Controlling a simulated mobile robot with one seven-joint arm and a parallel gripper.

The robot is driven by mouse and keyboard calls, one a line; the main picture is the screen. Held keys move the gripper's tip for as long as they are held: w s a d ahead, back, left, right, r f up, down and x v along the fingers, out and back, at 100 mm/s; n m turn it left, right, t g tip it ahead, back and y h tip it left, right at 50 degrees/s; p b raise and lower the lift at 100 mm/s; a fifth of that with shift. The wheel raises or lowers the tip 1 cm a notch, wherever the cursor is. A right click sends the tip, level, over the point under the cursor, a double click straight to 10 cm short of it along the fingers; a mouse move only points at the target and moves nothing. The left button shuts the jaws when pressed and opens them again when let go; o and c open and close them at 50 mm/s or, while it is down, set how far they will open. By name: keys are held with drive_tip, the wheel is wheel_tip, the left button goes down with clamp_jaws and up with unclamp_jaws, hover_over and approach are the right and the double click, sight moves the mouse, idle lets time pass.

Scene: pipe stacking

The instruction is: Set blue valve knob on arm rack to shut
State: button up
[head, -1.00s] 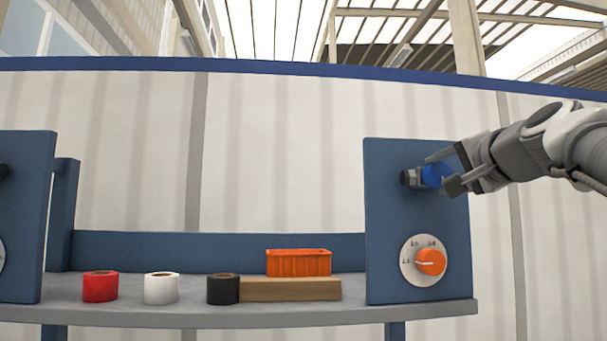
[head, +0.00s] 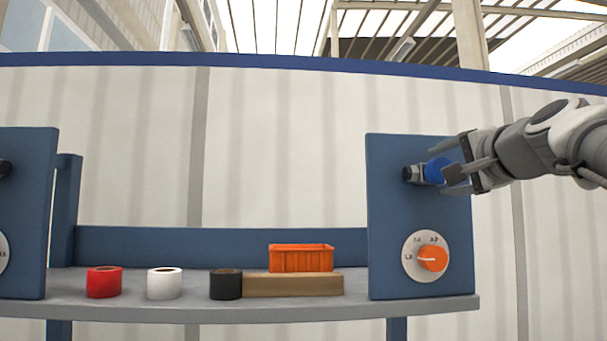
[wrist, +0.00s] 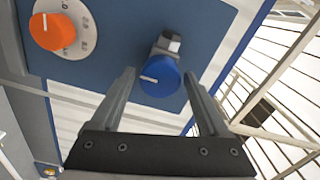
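The blue valve knob (head: 436,171) sits on a grey and black fitting on the blue panel (head: 418,225) at the right end of the rack. In the wrist view the blue knob (wrist: 160,77) shows face-on with a white pointer line toward the left. My gripper (head: 447,160) is at the knob from the right. In the wrist view its fingers (wrist: 158,85) are spread, one on each side of the knob, with gaps on both sides. Nothing is held.
An orange dial (head: 432,257) on a pale scale plate is below the knob, and it also shows in the wrist view (wrist: 53,32). Red (head: 104,282), white (head: 164,283) and black (head: 225,284) rolls stand on the shelf, with an orange bin (head: 301,258) on a wooden block (head: 293,285).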

drive_tip(key=shift+o, duration=0.4)
drive_tip(key=s+b, duration=0.3)
drive_tip(key=s, duration=1.4)
drive_tip(key=shift+s+d+b, duration=0.25)
drive_tip(key=shift+d+b, duration=0.05)
drive_tip(key=shift+d, duration=0.05)
drive_tip(key=a+f+n+g, duration=0.3)
drive_tip(key=a+f, duration=0.1)
drive_tip(key=f, duration=0.8)
drive_tip(key=a+f+n+g+y, duration=0.1)
drive_tip(key=a+f+n+g, duration=0.3)
drive_tip(key=f, duration=0.8)
drive_tip(key=a+f+n+g, duration=0.25)
drive_tip(key=a+f, duration=0.25)
drive_tip(key=f, duration=0.7)
drive_tip(key=s+a+f+n+g, duration=0.1)
drive_tip(key=s+f+n, duration=0.1)
drive_tip(key=f, duration=0.5)
drive_tip(key=s+a+f+n+g+h, duration=0.1)
drive_tip(key=s+f+n+g, duration=0.1)
drive_tip(key=f, duration=0.5)
drive_tip(key=shift+s+n+h, duration=0.3)
drive_tip(key=shift+s+n, duration=0.35)
drive_tip(key=shift+s, duration=0.2)
